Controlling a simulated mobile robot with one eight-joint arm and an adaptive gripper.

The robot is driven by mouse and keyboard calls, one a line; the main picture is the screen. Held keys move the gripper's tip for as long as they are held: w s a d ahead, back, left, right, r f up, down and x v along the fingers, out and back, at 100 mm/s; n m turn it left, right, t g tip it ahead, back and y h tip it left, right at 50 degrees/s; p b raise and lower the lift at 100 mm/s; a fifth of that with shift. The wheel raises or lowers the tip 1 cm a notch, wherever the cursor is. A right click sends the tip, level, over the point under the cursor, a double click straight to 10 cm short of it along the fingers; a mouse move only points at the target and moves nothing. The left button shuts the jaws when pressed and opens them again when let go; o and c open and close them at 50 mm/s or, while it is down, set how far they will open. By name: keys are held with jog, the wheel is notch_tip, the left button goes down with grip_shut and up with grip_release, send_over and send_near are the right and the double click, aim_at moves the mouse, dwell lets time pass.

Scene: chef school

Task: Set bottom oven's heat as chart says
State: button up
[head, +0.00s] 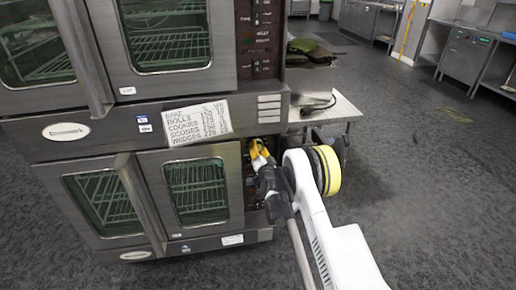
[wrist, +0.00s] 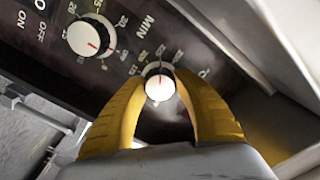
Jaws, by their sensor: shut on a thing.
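The bottom oven (head: 143,205) is the lower of two stacked steel ovens, with two shut glass doors. The chart (head: 197,121) is a tilted white sheet above its right door, listing rolls, cookies, scones and wedges; its numbers are too small to read surely. My gripper (head: 256,148) is at the bottom oven's control panel. In the wrist view its yellow fingers (wrist: 157,78) are shut on a small white knob (wrist: 159,88) with a red pointer line. Numbers and a degree mark stand around this heat knob. The pointer is nearly upright; its exact reading is unclear.
A larger timer knob marked MIN (wrist: 91,36) sits up and left of the held knob, with an ON/OFF label beyond. A low table (head: 335,112) stands right of the ovens. The floor further right (head: 430,170) is clear.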

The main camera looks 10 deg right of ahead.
dwell(0.4)
jog(key=o, duration=1.2)
jog(key=shift+f, duration=0.1)
jog(key=shift+s, duration=0.1)
jog(key=s, duration=0.7)
jog(key=shift+s, duration=0.15)
